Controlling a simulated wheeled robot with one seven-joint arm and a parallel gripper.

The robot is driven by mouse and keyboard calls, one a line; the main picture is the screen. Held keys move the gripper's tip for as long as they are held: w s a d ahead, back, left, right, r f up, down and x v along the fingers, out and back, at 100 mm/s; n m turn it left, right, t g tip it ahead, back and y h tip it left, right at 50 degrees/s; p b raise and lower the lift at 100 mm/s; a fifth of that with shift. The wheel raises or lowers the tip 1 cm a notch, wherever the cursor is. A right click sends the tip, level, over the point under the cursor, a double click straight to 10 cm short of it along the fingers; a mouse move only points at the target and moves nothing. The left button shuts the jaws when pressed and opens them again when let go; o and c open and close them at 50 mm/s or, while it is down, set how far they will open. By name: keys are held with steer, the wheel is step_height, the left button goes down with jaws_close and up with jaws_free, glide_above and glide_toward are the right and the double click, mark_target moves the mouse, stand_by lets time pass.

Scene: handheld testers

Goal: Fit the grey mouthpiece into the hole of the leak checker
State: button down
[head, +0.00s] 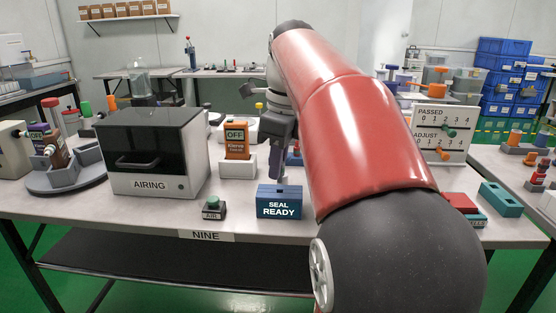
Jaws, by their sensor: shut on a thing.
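The leak checker (279,204) is a blue block lettered SEAL READY near the front edge of the table. My gripper (280,163) points down right above it, behind its lettered front face. It is shut on the grey mouthpiece, which is mostly hidden by the fingers. A small grey part (284,181) shows just below the fingers at the block's top. I cannot see the hole, nor tell whether the mouthpiece is in it or only over it.
An orange tester (236,135) reading OFF stands upright in a white holder left of my gripper. A dark-fronted AIRING box (150,155), a button block (211,208) and a grey turntable (68,175) are further left. A PASSED/ADJUST board (440,132) stands right, beyond my red arm.

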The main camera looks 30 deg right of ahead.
mark_target(283, 163)
steer(key=shift+f+b, duration=1.05)
steer(key=shift+f, duration=0.7)
steer(key=c, duration=1.3)
jaws_free()
steer(key=r+p, duration=0.1)
steer(key=r, duration=0.4)
steer(key=r+p, duration=0.1)
steer(key=r, duration=0.2)
steer(key=shift+s+d+p, duration=0.3)
steer(key=shift+s+d, duration=0.1)
steer(key=shift+f, duration=0.1)
